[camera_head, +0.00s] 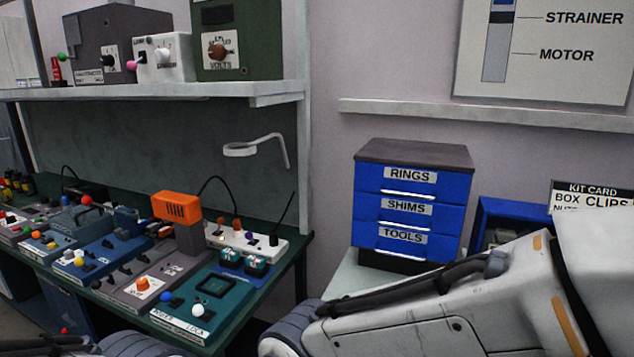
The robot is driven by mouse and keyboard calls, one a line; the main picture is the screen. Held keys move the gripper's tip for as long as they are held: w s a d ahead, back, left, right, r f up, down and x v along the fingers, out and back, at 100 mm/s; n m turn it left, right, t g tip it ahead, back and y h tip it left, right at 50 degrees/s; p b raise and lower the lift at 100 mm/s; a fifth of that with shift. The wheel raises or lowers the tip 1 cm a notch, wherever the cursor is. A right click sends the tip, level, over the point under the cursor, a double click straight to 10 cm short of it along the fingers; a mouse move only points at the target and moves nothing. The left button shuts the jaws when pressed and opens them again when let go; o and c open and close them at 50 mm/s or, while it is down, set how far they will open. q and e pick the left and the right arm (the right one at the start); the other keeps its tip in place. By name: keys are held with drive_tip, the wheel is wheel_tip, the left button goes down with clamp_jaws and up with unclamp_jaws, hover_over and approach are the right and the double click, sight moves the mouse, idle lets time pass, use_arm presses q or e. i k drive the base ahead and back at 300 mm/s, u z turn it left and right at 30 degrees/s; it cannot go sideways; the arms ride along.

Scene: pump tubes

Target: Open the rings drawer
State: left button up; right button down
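The rings drawer (411,180) is the top drawer of a small blue cabinet (413,152) with a dark grey top, right of centre. Its white label reads RINGS, and a pale bar handle (408,194) runs along its lower front edge. It looks shut, flush with the SHIMS drawer (407,212) and the TOOLS drawer (404,239) below. My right arm crosses the lower right in front of the cabinet's base, with its gripper out of view. Only a bit of my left arm shows at the bottom left, and its gripper is out of view.
The cabinet stands on a pale surface (345,277). A blue open bin (488,213) and a kit card (590,196) are to its right. A green bench (287,262) with several devices and an orange-topped unit (177,206) is at left. A wall ledge (480,116) runs above.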

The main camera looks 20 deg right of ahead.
sight(425, 184)
drive_tip(key=u, duration=1.2)
drive_tip(key=k, duration=0.65)
drive_tip(key=z, duration=1.4)
drive_tip(key=i, duration=0.5)
drive_tip(key=u, duration=0.05)
